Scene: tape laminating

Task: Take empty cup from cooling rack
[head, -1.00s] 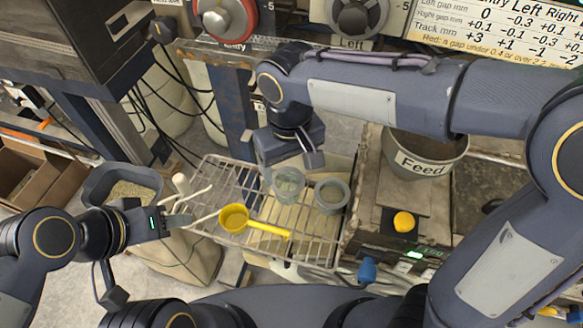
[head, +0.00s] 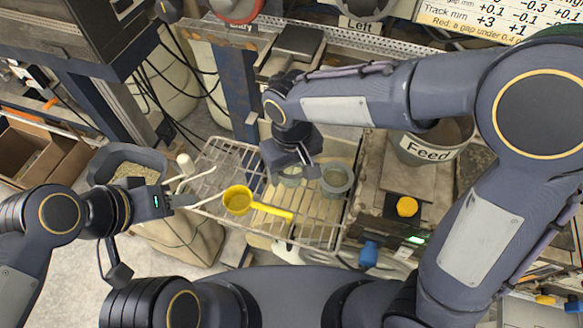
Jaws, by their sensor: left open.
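The wire cooling rack (head: 215,158) stands in the middle of the head view. Two grey cups are on its right half. The left cup (head: 291,181) is partly hidden under my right gripper (head: 304,168); the right cup (head: 337,181) shows its open top. I cannot tell for sure which cup is empty. My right gripper points down over the left cup, and its jaws and any contact are hard to see. My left gripper (head: 218,183) is open and empty at the rack's left edge, beside a yellow scoop (head: 238,201) lying on the rack.
A dark tray (head: 128,163) of grains is at the left, near a cardboard box (head: 35,155). The Feed bucket (head: 430,145) and a yellow button (head: 407,207) are right of the rack. A machine frame with cables stands behind.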

